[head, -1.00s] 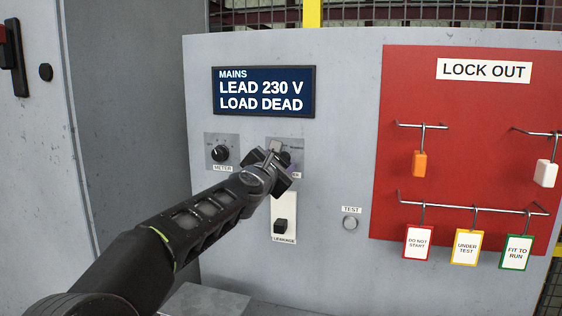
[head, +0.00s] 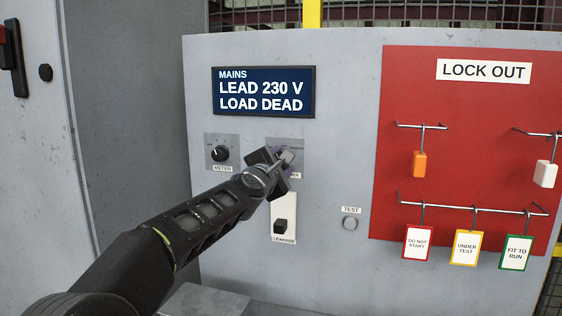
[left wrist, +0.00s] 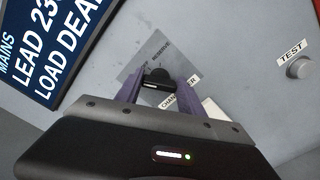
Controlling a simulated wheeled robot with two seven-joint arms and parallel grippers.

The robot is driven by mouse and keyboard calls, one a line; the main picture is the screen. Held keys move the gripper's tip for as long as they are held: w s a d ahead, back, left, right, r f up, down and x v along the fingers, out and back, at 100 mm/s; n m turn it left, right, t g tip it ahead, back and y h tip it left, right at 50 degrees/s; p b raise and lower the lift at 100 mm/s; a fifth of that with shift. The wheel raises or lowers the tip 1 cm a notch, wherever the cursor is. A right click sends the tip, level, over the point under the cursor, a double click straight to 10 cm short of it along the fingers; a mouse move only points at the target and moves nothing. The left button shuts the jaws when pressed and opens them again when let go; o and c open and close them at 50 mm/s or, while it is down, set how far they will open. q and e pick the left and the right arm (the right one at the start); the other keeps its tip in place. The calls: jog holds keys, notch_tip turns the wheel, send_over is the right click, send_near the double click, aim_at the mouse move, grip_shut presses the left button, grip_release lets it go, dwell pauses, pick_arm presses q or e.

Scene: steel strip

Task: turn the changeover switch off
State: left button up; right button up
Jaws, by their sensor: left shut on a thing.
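The changeover switch is a black rotary knob on a grey plate (head: 299,147), right of the meter knob. In the head view my left gripper (head: 282,158) is in front of it and hides most of it. In the left wrist view the black knob (left wrist: 158,79) sits between the two fingers of my left gripper (left wrist: 157,88), which are shut on it. The picture there is tilted. My right gripper is in neither view.
The display (head: 264,91) reads LEAD 230 V, LOAD DEAD. The meter knob (head: 221,153) is close on the left. The leakage switch (head: 281,226) is just below. The test button (head: 350,223) is lower right. The red lock-out board (head: 480,95) with hanging tags is farther right.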

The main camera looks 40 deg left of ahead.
pick_arm(q)
jog(key=m, duration=0.5)
jog(key=shift+f+m, duration=0.15)
jog(key=shift+m, duration=0.25)
jog(key=o, duration=1.4)
jog(key=shift+c, duration=0.2)
jog(key=v, duration=0.7)
jog(key=shift+s+d, duration=0.2)
jog(key=shift+s, duration=0.15)
